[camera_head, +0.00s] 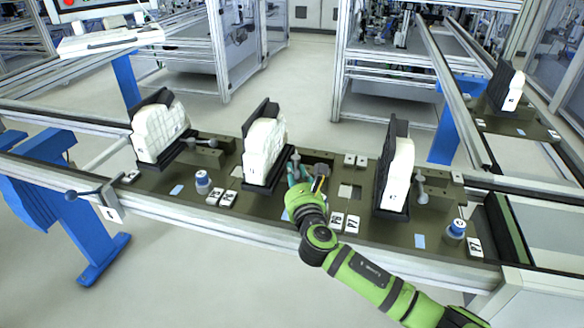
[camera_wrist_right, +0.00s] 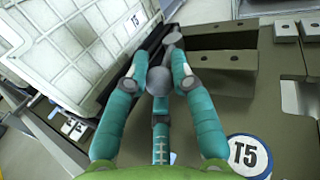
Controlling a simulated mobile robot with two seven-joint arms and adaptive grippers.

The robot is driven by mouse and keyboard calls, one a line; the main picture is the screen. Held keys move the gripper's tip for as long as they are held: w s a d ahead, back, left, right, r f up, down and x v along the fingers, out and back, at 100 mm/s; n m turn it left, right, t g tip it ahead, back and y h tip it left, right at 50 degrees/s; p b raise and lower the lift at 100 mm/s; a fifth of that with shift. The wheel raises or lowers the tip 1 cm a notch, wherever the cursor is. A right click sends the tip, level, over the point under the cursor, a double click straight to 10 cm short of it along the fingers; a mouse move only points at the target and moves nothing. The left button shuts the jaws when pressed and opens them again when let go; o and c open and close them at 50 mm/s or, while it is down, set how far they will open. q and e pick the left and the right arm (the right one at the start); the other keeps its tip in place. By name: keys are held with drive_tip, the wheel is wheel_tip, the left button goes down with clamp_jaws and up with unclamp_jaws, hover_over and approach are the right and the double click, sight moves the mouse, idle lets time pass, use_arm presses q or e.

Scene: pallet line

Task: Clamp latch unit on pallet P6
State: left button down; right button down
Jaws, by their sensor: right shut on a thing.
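The middle unit is a white ribbed block (camera_head: 264,150) with a black back plate, standing on the dark pallet line; its side fills the upper left of the right wrist view (camera_wrist_right: 62,45) and bears a T5 label. My right gripper (camera_head: 296,178) is low beside its right side. In the right wrist view its teal fingers (camera_wrist_right: 160,78) are closed around a grey ball knob (camera_wrist_right: 158,82) of the latch lever. A second grey round end (camera_wrist_right: 174,39) lies just beyond, by a metal bracket (camera_wrist_right: 215,65). My left gripper is out of view.
Similar white units stand left (camera_head: 158,130) and right (camera_head: 399,175) on the line, each with a grey lever. A round T5 tag (camera_wrist_right: 247,155) lies near my fingers. A metal rail (camera_head: 180,210) runs along the line's front edge.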

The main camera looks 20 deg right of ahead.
drive_tip(key=c, duration=1.3)
unclamp_jaws()
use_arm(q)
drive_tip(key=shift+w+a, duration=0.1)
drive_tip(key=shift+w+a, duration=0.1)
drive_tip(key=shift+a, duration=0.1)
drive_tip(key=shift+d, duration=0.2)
use_arm(e)
drive_tip(key=s, duration=0.4)
drive_tip(key=s+a, duration=0.1)
drive_tip(key=s, duration=0.7)
drive_tip(key=shift+a, duration=0.35)
